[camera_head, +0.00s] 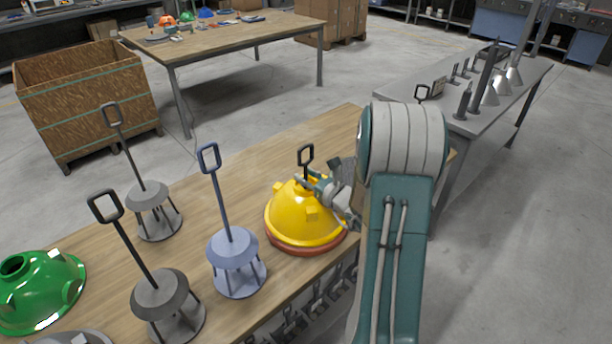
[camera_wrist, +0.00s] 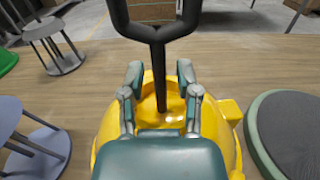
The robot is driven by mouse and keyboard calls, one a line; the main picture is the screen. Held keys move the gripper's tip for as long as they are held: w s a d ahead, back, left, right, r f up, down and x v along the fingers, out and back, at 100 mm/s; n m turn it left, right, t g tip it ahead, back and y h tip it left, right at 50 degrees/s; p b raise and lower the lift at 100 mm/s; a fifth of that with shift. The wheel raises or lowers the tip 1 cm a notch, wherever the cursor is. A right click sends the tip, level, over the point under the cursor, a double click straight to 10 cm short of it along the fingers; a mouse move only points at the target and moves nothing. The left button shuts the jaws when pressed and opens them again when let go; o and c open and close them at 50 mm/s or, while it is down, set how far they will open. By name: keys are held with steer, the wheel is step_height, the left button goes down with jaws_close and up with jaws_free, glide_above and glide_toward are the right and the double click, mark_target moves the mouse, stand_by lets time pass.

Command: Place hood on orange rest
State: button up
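The yellow hood (camera_head: 303,216) is a dome standing upright on the wooden table. An orange-red ring (camera_head: 300,247) shows under its lower edge; I take it for the orange rest, mostly hidden by the hood. A dark post with a loop handle (camera_head: 305,155) rises from the hood's top. My gripper (camera_head: 312,180) is at the hood's top, coming from the right. In the wrist view my gripper (camera_wrist: 160,78) has its fingers apart, one on each side of the post (camera_wrist: 161,85), with gaps visible. The yellow hood (camera_wrist: 112,125) lies below the fingers.
A blue rest (camera_head: 233,248) and grey rests (camera_head: 160,293) (camera_head: 148,196) with tall handles stand to the left. A green hood (camera_head: 42,290) lies at far left. A dark disc with a green rim (camera_wrist: 295,135) sits right of the hood. Bare tabletop (camera_head: 255,165) shows behind.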

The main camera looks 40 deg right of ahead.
steer(key=shift+s, duration=0.1)
steer(key=s+d, duration=0.2)
steer(key=s, duration=1)
steer(key=s+a+r+n+g+y, duration=0.1)
steer(key=a+r+n+g+y, duration=0.1)
steer(key=a+n+g, duration=0.35)
steer(key=s+a+r+n+g+y, duration=0.25)
steer(key=a+n, duration=0.45)
steer(key=a, duration=0.4)
steer(key=s+a+r+n+g+y, duration=0.1)
steer(key=a+r+n+g+y, duration=0.2)
steer(key=a+n, duration=0.45)
steer(key=s+a+r+n+g+h, duration=0.1)
steer(key=s+r+n+h, duration=0.3)
steer(key=s+n+h, duration=0.5)
steer(key=a+n+h, duration=0.1)
steer(key=n, duration=0.4)
steer(key=shift+s+r, duration=0.25)
steer(key=shift+r, duration=0.1)
steer(key=shift+a, duration=0.1)
